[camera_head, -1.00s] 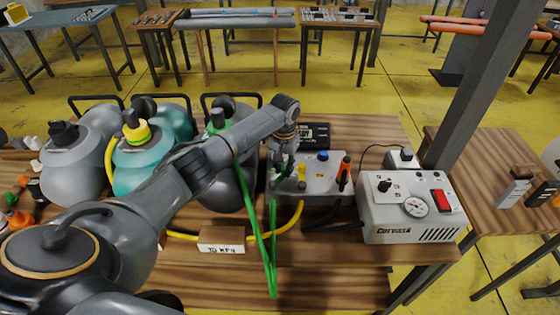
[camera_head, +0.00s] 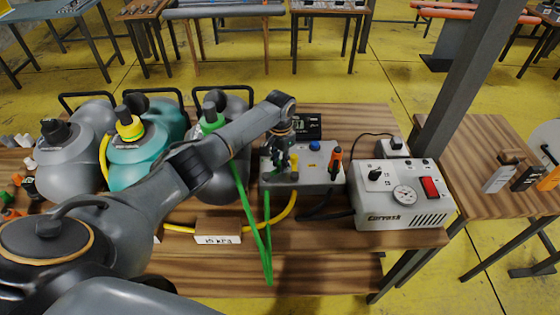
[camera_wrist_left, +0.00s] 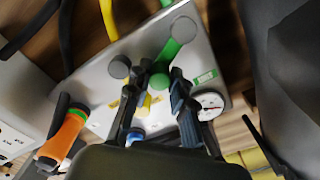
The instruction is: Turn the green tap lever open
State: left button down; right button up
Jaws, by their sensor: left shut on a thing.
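The grey tap box (camera_head: 328,179) stands on the wooden bench in the head view. My left gripper (camera_head: 282,170) is over its left part and hides the green tap lever there. In the left wrist view the green lever (camera_wrist_left: 172,48) shows above the box face (camera_wrist_left: 98,82), with one rounded end between the fingertips. My left gripper (camera_wrist_left: 160,75) is shut on that end. A yellow lever (camera_head: 293,158) is close beside the gripper. My right gripper is not in view.
An orange-handled part (camera_head: 336,159) rises at the box's right. Grey and teal tanks stand left.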

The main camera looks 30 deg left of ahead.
pick_arm(q)
jog(key=c, duration=1.1)
grip_release()
jog(key=shift+c, duration=0.2)
notch_tip(320, 180, up, 12)
